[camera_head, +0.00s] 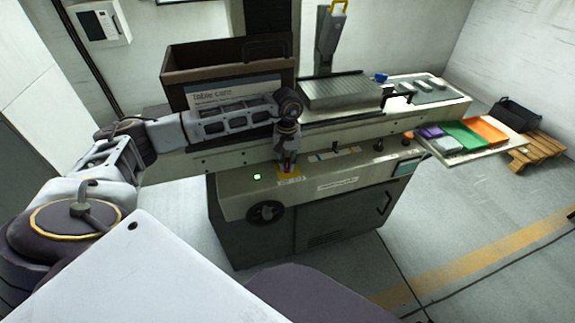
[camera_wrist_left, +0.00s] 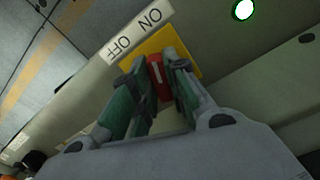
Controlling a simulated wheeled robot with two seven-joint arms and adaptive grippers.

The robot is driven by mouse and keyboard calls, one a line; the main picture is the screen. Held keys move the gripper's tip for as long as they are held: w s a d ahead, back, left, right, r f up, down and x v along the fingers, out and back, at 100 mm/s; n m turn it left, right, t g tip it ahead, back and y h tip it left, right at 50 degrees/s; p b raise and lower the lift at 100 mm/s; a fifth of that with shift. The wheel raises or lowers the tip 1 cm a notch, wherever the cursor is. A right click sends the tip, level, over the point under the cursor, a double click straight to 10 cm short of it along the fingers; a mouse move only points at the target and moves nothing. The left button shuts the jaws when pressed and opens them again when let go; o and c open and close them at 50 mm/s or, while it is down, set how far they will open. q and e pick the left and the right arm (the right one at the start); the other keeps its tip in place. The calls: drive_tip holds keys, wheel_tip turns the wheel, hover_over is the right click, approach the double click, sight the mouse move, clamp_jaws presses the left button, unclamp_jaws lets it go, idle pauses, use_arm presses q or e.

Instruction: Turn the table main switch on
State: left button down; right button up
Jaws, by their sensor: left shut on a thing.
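The table main switch has a red handle (camera_wrist_left: 158,80) on a yellow plate (camera_wrist_left: 186,46), seen in the left wrist view. An "ON / OFF" label (camera_wrist_left: 136,31) is beside the plate. In the head view the yellow plate (camera_head: 290,177) shows on the machine's front panel below my gripper. My left gripper (camera_head: 288,165) reaches down to it. Its fingers (camera_wrist_left: 158,78) are shut on the red handle, one on each side. A round green lamp (camera_head: 257,177) is lit to the left of the switch, and it also shows in the left wrist view (camera_wrist_left: 243,9). My right gripper is not in view.
The machine (camera_head: 325,190) has a black handwheel (camera_head: 266,212) below the lamp. A brown box with a "Table Care" sign (camera_head: 225,95) stands behind my arm. A shelf with coloured trays (camera_head: 465,135) sticks out at the right. The floor at the right front is clear.

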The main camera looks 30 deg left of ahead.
sight(287, 164)
use_arm(q)
drive_tip(key=shift+m, duration=0.4)
drive_tip(key=shift+m+b, duration=0.7)
drive_tip(key=shift+m, duration=0.4)
drive_tip(key=shift+a+m+b, duration=0.1)
drive_tip(key=shift+m+b, duration=0.3)
drive_tip(key=shift+m, duration=0.7)
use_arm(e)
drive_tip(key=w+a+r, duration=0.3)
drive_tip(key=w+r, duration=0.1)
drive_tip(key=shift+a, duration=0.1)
use_arm(q)
drive_tip(key=c, duration=1.4)
unclamp_jaws()
drive_tip(key=shift+r, duration=0.1)
drive_tip(key=shift+r, duration=5.95)
drive_tip(key=shift+f, duration=0.1)
